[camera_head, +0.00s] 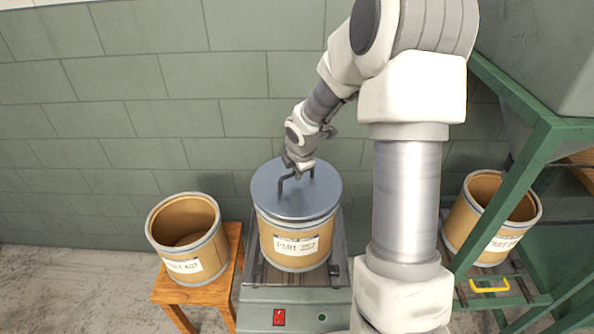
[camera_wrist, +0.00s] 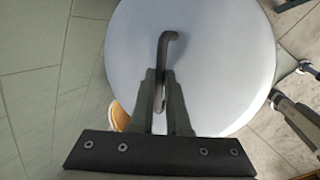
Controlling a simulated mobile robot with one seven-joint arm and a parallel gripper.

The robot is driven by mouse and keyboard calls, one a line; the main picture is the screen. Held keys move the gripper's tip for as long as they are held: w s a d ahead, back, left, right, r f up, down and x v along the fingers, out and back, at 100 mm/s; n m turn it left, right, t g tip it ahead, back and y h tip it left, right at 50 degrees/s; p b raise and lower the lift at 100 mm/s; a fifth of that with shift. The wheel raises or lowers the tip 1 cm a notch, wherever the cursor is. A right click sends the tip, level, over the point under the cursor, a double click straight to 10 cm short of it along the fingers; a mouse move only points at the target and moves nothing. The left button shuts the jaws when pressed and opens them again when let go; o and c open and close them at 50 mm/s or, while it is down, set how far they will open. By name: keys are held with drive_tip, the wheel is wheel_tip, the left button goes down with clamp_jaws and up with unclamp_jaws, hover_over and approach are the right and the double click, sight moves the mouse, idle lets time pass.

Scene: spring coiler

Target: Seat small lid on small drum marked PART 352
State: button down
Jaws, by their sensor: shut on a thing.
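The small lid (camera_head: 275,201) is a flat grey-blue disc with a dark bent handle (camera_head: 283,183). It covers the top of the small drum (camera_head: 297,258), a tan drum with a metal band and a label that seems to read PART 352. The lid looks level; I cannot tell whether it rests fully on the rim or sits slightly above it. My gripper (camera_head: 298,172) is shut on the handle from above. In the wrist view the gripper (camera_wrist: 163,78) pinches the handle (camera_wrist: 166,42) over the lid (camera_wrist: 225,60). The drum's mouth is hidden.
An open drum (camera_head: 186,240) stands on a wooden stool (camera_head: 226,276) at the left. Another open drum (camera_head: 487,222) stands at the right behind a green frame (camera_head: 505,185). A block wall is close behind.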

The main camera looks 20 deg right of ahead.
idle(0.3)
drive_tip(key=shift+c, duration=1.3)
unclamp_jaws()
drive_tip(key=shift+f, duration=0.1)
wheel_tip(320, 180, up, 12)
drive_tip(key=p, duration=1.2)
